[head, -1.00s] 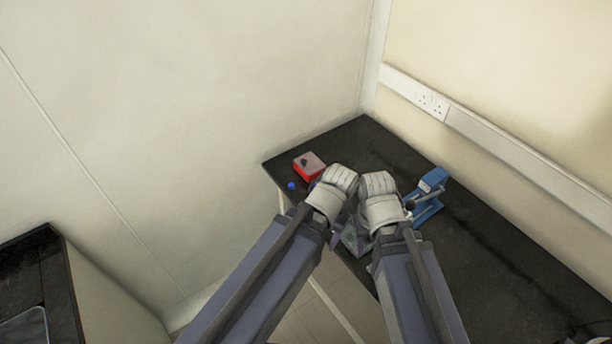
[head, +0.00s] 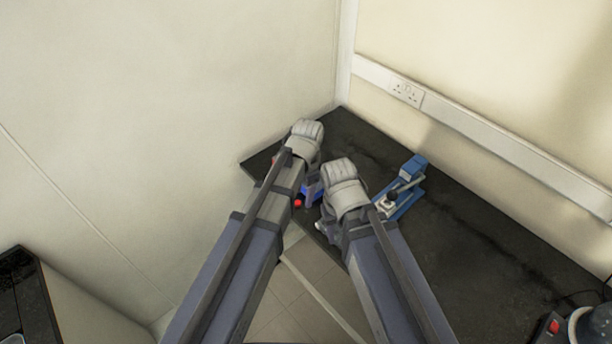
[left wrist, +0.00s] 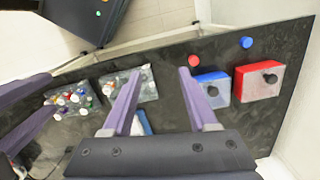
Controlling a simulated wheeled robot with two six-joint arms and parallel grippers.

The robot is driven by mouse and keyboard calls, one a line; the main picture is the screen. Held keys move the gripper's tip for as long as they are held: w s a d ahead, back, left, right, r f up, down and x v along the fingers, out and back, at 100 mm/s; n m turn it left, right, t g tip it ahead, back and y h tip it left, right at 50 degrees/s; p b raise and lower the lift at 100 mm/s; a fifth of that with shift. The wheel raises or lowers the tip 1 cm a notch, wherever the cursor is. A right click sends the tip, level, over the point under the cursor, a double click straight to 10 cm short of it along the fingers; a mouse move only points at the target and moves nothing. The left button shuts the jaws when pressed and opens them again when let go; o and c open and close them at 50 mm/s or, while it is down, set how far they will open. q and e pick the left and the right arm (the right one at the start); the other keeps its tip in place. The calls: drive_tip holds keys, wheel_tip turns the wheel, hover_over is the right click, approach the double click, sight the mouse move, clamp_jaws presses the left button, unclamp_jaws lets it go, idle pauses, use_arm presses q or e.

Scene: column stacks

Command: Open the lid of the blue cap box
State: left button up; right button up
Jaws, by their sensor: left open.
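The blue cap box (left wrist: 216,93) has blue sides and a grey lid with a dark knob, and the lid is on. It also shows in the head view (head: 313,191), partly behind my left arm. In the left wrist view my left gripper (left wrist: 160,72) is open and empty; its right finger passes beside the box and covers its left edge. I cannot tell if they touch. My right gripper (left wrist: 66,92) shows at the left edge of that view, its two purple fingers apart. In the head view its fingertips are hidden below the wrist.
A red cap box (left wrist: 258,84) stands right of the blue one. A red cap (left wrist: 194,60) and a blue cap (left wrist: 247,42) lie near them. Racks with small capped vials (left wrist: 128,86) are at left. A blue device (head: 404,187) stands on the dark table (head: 480,220).

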use_arm(q)
drive_tip(key=w+m, duration=0.2)
drive_tip(key=w, duration=0.2)
drive_tip(key=w+m, duration=0.3)
drive_tip(key=w, duration=0.2)
drive_tip(key=w+m, duration=0.2)
drive_tip(key=w, duration=0.3)
drive_tip(key=shift+f+h, duration=0.3)
drive_tip(key=shift+s+b, duration=0.1)
drive_tip(key=shift+b, duration=0.2)
wheel_tip(320, 180, down, 8)
drive_tip(key=b, duration=0.7)
drive_tip(key=shift+b, duration=0.4)
drive_tip(key=shift+r, duration=0.1)
drive_tip(key=shift+c, duration=0.3)
clamp_jaws()
